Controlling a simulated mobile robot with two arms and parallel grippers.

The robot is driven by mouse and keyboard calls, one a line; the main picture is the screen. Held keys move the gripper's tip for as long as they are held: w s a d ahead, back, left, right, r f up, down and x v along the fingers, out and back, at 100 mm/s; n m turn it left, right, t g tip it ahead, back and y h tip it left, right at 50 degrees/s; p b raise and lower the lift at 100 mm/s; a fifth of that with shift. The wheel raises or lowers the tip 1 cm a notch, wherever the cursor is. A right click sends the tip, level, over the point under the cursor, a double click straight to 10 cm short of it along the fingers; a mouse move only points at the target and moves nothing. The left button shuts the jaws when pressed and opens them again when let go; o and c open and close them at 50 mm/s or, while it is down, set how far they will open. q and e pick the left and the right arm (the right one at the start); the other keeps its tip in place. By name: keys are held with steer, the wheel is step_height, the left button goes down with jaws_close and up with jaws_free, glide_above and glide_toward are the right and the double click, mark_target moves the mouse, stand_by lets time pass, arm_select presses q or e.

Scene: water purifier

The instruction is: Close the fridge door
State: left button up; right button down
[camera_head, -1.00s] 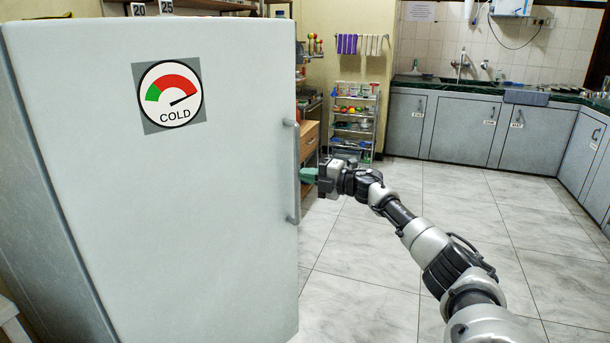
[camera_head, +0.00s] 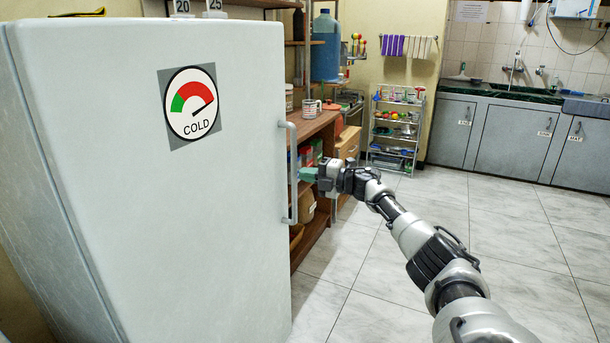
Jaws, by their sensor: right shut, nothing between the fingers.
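The fridge door (camera_head: 190,210) is a large pale panel filling the left of the head view, with a round "COLD" gauge (camera_head: 191,105) on it. Its vertical bar handle (camera_head: 292,172) runs along the right edge. Whether the door is fully shut cannot be told, as its seal is not visible. My right gripper (camera_head: 306,174) has green fingertips, shut and empty. They point left, just right of the handle at about its mid-height; whether they touch it is unclear. My left gripper is not in view.
A wooden shelf unit (camera_head: 318,125) with a blue bottle (camera_head: 326,46) and a mug (camera_head: 312,108) stands behind the door's right edge. A wire rack (camera_head: 396,130) and grey cabinets (camera_head: 510,137) line the back. The tiled floor (camera_head: 400,260) is clear on the right.

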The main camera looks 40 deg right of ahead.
steer(key=shift+w+r, duration=0.35)
steer(key=shift+w, duration=0.05)
steer(key=shift+w+r, duration=0.1)
steer(key=shift+r, duration=0.05)
stand_by(0.4)
